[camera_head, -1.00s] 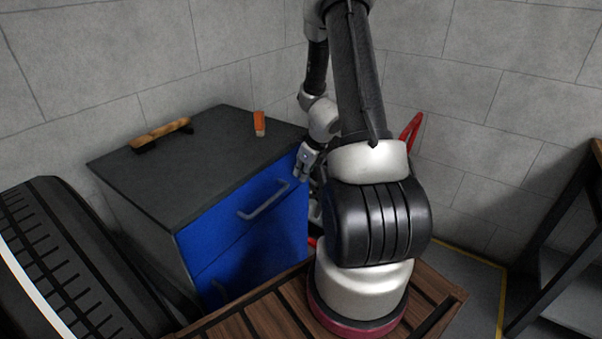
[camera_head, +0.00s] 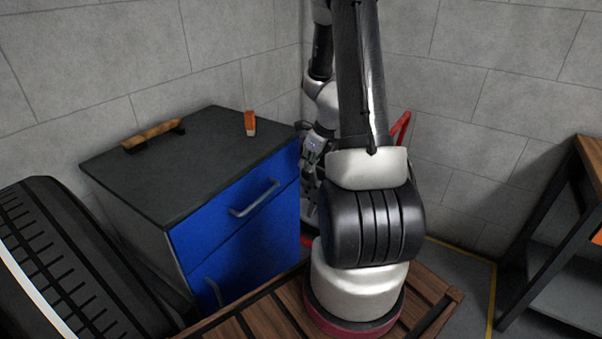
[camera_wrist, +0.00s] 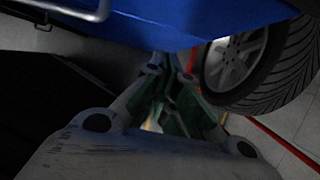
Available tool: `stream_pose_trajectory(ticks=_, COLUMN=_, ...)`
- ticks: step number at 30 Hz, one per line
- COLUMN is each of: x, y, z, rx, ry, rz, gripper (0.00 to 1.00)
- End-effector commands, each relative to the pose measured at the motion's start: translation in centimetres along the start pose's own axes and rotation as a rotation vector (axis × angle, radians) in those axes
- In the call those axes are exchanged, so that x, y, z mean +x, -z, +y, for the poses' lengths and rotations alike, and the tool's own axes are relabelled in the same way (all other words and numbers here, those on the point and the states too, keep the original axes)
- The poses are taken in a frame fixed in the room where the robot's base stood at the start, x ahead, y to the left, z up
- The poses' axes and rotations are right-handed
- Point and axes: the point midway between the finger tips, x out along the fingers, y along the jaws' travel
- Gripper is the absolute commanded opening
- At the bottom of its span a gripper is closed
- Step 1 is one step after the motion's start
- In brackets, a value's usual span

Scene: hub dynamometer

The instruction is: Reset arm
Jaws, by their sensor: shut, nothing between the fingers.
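My arm rises from its base in the head view and folds back down on its left side. My gripper (camera_head: 312,200) hangs beside the right front edge of the blue cabinet, partly hidden behind my arm. In the wrist view my gripper (camera_wrist: 172,112) points away from the camera with its green-padded fingers together. It is shut and holds nothing. The cabinet's blue face (camera_wrist: 190,22) lies above the fingers in that view.
The blue cabinet (camera_head: 205,225) stands close on the left, with an orange-and-white item (camera_head: 250,123) and a wooden-handled brush (camera_head: 153,134) on top. A large tyre (camera_head: 60,255) is at the left. A wheel (camera_wrist: 262,60) is right of the fingers. A shelf rack (camera_head: 560,240) stands far right.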

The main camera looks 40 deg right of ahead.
Motion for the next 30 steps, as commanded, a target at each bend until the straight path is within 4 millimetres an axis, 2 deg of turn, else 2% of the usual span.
stream_pose_trajectory(ticks=3, x=-2.2, y=0.0, z=0.0, rx=-0.001, ry=0.003, rz=-0.001, gripper=0.00)
stream_pose_trajectory(ticks=7, x=-3.7, y=0.0, z=0.0, rx=0.000, ry=0.001, rz=-0.001, gripper=0.00)
stream_pose_trajectory(ticks=16, x=-4.3, y=0.0, z=0.0, rx=-0.003, ry=-0.001, rz=0.001, gripper=0.00)
stream_pose_trajectory(ticks=19, x=-4.3, y=0.1, z=0.1, rx=-0.063, ry=-0.005, rz=0.001, gripper=0.00)
stream_pose_trajectory(ticks=23, x=-4.4, y=0.6, z=1.2, rx=-0.288, ry=-0.057, rz=0.011, gripper=0.00)
stream_pose_trajectory(ticks=26, x=-4.6, y=2.3, z=3.2, rx=-0.543, ry=-0.145, rz=0.032, gripper=0.00)
stream_pose_trajectory(ticks=30, x=-7.6, y=3.8, z=5.9, rx=-0.954, ry=-0.243, rz=0.031, gripper=0.00)
